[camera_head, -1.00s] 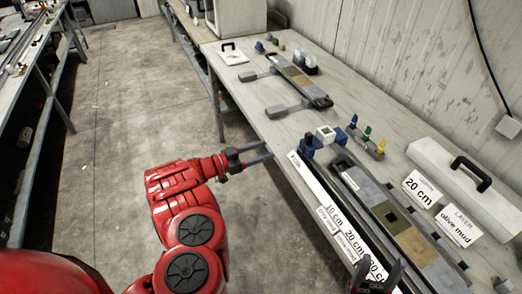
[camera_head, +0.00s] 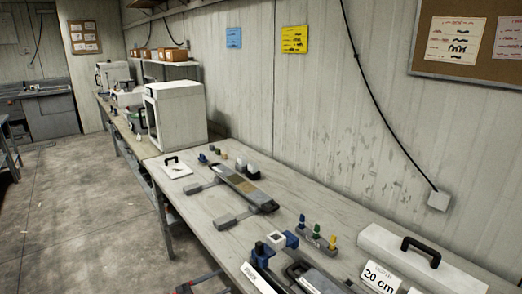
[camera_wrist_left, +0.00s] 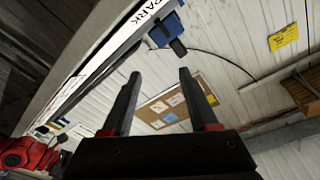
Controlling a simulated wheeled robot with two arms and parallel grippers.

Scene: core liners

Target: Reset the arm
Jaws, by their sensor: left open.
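My left gripper (camera_head: 203,281) shows only in part at the bottom edge of the head view, beside the front edge of the bench. In the left wrist view the two dark fingers of the left gripper (camera_wrist_left: 160,95) stand apart with nothing between them. The rest of the left arm is below the head view. My right gripper is not in the head view.
The long bench (camera_head: 212,235) holds a grey core tray (camera_head: 235,186), a blue-and-white fixture (camera_head: 276,240), coloured pegs (camera_head: 316,236) and a white case (camera_head: 395,245). A white cabinet (camera_head: 175,115) stands further back. Bare floor (camera_head: 75,215) lies left.

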